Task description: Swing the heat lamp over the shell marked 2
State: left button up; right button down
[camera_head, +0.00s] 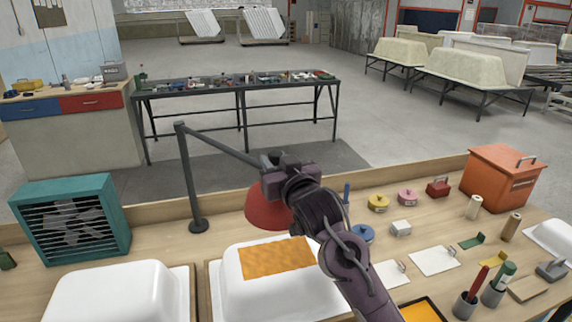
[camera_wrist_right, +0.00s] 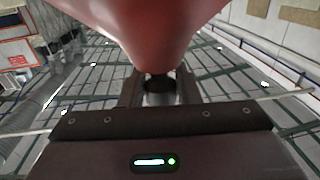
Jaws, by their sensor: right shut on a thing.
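The heat lamp has a red shade (camera_head: 268,208) that hangs from a dark grey arm and post (camera_head: 188,175) standing on the bench. My right gripper (camera_head: 272,178) is shut at the top of the lamp, by its neck. In the right wrist view the red shade (camera_wrist_right: 150,25) fills the top, and the fingers (camera_wrist_right: 160,90) close on a dark part under it. A white shell (camera_head: 235,285) with an orange patch (camera_head: 276,258) lies below the lamp. Another white shell (camera_head: 115,295) is at the left, and part of a third (camera_head: 555,238) is at the right edge. No shell numbers are readable. My left gripper is not visible.
A teal fan heater (camera_head: 70,218) stands at the bench's left. An orange box (camera_head: 507,177) is at the right. Small pots, cards, rolls and tool cups (camera_head: 465,305) cover the right side. A dark table (camera_head: 240,90) stands beyond the bench.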

jog(key=shift+s+a+r, duration=0.15)
jog(key=shift+a+r, duration=0.05)
jog(key=shift+r, duration=0.05)
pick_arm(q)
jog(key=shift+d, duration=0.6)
pick_arm(e)
jog(key=shift+d, duration=0.15)
jog(key=c, duration=1.5)
grip_release()
jog(key=o, duration=0.4)
jog(key=shift+a, duration=0.2)
jog(key=shift+f, duration=0.15)
jog(key=shift+s+d+f, duration=0.1)
jog(key=shift+s+d, duration=0.05)
jog(key=shift+d, duration=0.1)
jog(key=b+v, duration=0.2)
jog(key=v, duration=0.4)
jog(key=shift+b, duration=0.3)
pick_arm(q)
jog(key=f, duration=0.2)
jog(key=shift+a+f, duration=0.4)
pick_arm(e)
jog(key=shift+s+d, duration=0.15)
jog(key=shift+s, duration=0.45)
